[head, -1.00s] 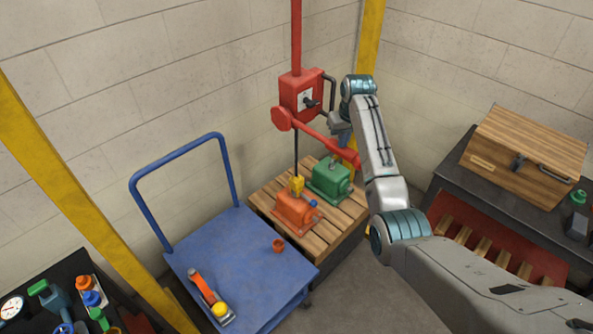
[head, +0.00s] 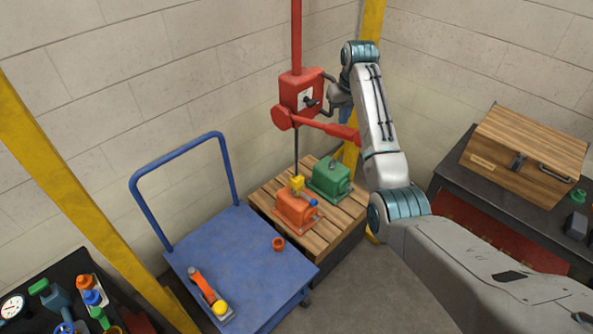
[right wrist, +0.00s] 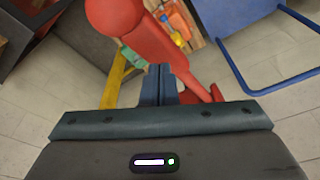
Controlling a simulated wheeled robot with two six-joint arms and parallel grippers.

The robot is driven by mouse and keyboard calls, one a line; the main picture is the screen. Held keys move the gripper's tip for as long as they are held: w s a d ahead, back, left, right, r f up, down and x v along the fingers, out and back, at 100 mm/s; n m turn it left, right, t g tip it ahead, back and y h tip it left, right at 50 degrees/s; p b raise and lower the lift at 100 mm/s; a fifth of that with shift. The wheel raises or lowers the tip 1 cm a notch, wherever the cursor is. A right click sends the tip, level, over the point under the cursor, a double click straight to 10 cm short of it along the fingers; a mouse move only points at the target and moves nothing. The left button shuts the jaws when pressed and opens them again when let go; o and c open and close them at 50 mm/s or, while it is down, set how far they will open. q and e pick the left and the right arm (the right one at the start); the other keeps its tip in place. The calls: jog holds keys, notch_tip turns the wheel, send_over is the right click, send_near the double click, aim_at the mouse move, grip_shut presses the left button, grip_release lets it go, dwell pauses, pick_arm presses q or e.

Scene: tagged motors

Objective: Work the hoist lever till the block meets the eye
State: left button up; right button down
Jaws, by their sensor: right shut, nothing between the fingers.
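The red hoist (head: 301,92) hangs on a red post by the wall. Its red lever (head: 325,127) reaches right from a round pivot and slopes slightly down. A dark rod or line drops from the hoist to a yellow block (head: 297,183), just above the orange motor (head: 296,209). The lifting eye is too small to make out, and I cannot tell whether the block touches it. My right gripper (head: 344,113) is shut and empty beside the lever, just above it. In the right wrist view, its blue fingers (right wrist: 158,84) overlap the red lever (right wrist: 152,38); contact is unclear.
A green motor (head: 331,178) stands beside the orange one on a wooden pallet (head: 265,199). A blue cart (head: 225,253) with a cup and a tool stands left. A yellow post is behind my right arm. A wooden box (head: 526,150) sits on the right bench.

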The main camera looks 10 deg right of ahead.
jog(key=shift+r, duration=0.1)
notch_tip(320, 180, up, 7)
dwell(0.7)
jog(key=shift+s+f, duration=0.1)
jog(key=shift+f, duration=0.1)
